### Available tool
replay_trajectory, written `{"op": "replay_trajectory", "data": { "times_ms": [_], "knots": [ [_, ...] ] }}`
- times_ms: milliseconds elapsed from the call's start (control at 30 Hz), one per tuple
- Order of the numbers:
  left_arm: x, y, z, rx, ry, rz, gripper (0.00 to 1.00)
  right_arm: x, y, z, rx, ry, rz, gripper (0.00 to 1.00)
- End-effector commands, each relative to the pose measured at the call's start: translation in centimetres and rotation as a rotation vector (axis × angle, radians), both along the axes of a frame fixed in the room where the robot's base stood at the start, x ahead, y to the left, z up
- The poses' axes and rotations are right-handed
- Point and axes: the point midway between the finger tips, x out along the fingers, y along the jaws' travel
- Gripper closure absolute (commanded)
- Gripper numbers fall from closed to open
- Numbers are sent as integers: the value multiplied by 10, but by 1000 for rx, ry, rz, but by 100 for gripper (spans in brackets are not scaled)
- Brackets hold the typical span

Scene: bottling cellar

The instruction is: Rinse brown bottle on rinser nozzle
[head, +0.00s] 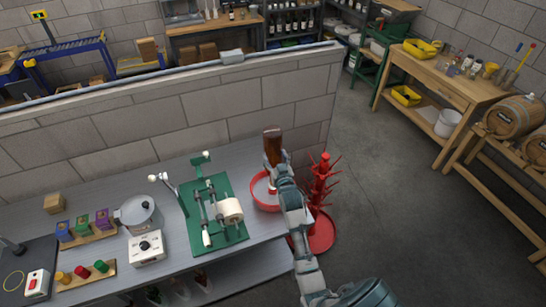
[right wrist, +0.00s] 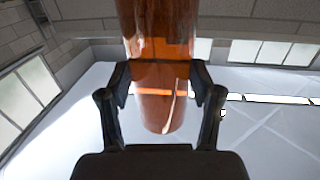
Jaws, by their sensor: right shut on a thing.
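The brown bottle (head: 272,143) is held up over the back of the red rinser basin (head: 257,202) at the bench's right end. Its broad end points up; its neck is hidden behind my gripper, so I cannot tell whether it touches the nozzle. My right gripper (head: 277,160) is shut around the bottle. In the right wrist view the amber glass (right wrist: 158,75) sits between the two dark fingers (right wrist: 160,88). The rinser nozzle is hidden by my gripper and arm. My left gripper is not in view.
A red bottle-drying tree (head: 322,180) stands close to the right of my wrist. A green-based machine (head: 213,215) with a white roll is left of the basin. A block wall (head: 225,105) rises behind the bench (head: 165,175).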

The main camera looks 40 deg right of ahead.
Motion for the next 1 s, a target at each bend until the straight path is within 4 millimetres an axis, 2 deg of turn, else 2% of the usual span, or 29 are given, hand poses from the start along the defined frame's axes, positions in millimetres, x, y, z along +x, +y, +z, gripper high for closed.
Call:
{"op": "replay_trajectory", "data": {
  "times_ms": [33, 400, 833, 1000],
  "knots": [
    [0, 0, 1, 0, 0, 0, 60, 0, 0, 7, -3, -7, 0, 100],
    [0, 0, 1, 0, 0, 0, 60, 0, 0, 29, -3, -7, 0, 100],
    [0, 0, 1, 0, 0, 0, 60, 0, 0, 33, -3, -7, 0, 100],
    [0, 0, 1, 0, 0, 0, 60, -1, 0, 42, -3, -8, 0, 100]
  ]
}}
